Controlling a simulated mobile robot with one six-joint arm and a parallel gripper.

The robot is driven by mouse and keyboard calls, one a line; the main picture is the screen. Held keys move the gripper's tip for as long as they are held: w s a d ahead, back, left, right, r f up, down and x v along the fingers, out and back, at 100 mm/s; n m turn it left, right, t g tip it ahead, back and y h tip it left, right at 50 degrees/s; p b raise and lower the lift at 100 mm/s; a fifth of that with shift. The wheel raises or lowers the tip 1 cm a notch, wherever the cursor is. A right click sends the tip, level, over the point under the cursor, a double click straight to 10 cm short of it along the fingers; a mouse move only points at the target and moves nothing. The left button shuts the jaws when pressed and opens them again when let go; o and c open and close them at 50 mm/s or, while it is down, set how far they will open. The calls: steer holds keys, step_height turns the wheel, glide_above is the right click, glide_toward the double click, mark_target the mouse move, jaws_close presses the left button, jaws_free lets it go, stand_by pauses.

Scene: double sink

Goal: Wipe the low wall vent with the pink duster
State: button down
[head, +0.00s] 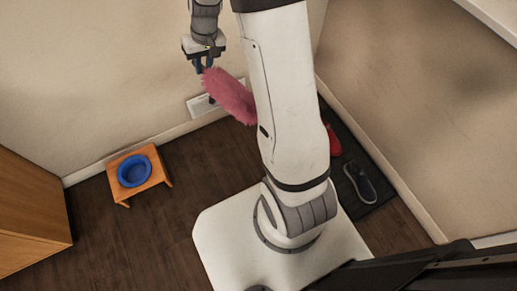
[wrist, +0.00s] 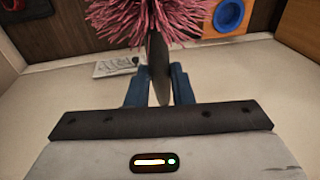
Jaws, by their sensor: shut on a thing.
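The pink duster (head: 230,96) has a fluffy pink head and shows in front of the wall, its head slanting down to the right. My gripper (head: 203,68) is shut on its dark handle. In the wrist view the duster's pink head (wrist: 150,18) is at the top, and its handle stands between the blue fingers of my gripper (wrist: 158,82). The low wall vent (head: 202,104) is a pale plate near the bottom of the wall, partly hidden by the duster. It also shows in the wrist view (wrist: 115,67), left of the handle. I cannot tell whether the duster touches it.
A small wooden stand (head: 149,186) with a blue bowl (head: 134,171) is by the wall at left. A wooden cabinet (head: 30,215) is at far left. A dark mat (head: 377,193) with a grey shoe (head: 359,183) and a red item (head: 333,140) lies at right.

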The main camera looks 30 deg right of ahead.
steer(key=d+f+m+g+h+b, duration=0.1)
steer(key=d+f+m+b, duration=0.3)
steer(key=f, duration=0.6)
steer(key=w+d+f+m+h+b, duration=0.1)
steer(key=d+f+m+b, duration=0.15)
steer(key=f+m, duration=0.6)
steer(key=d+f+m+g+h+b, duration=0.1)
steer(key=d+f+m+b, duration=0.2)
steer(key=f, duration=0.9)
steer(key=s+d+f+m+g+y+b, duration=0.1)
steer(key=s+d+f+m+b, duration=0.15)
steer(key=f+m, duration=0.45)
steer(key=s+d+f+m+y+b, duration=0.1)
steer(key=s+f+m+b, duration=0.15)
steer(key=f, duration=0.95)
steer(key=s+d+f+m+g+y+b, duration=0.1)
steer(key=s+d+f+m+b, duration=0.2)
steer(key=f, duration=0.6)
steer(key=w+a+m+b, duration=0.1)
steer(key=w+b, duration=0.1)
steer(key=w, duration=0.4)
steer(key=shift+a+b, duration=0.2)
steer(key=shift+b, duration=0.15)
steer(key=shift+w+f+b, duration=0.1)
steer(key=shift+w+b, duration=0.4)
steer(key=shift+w, duration=0.25)
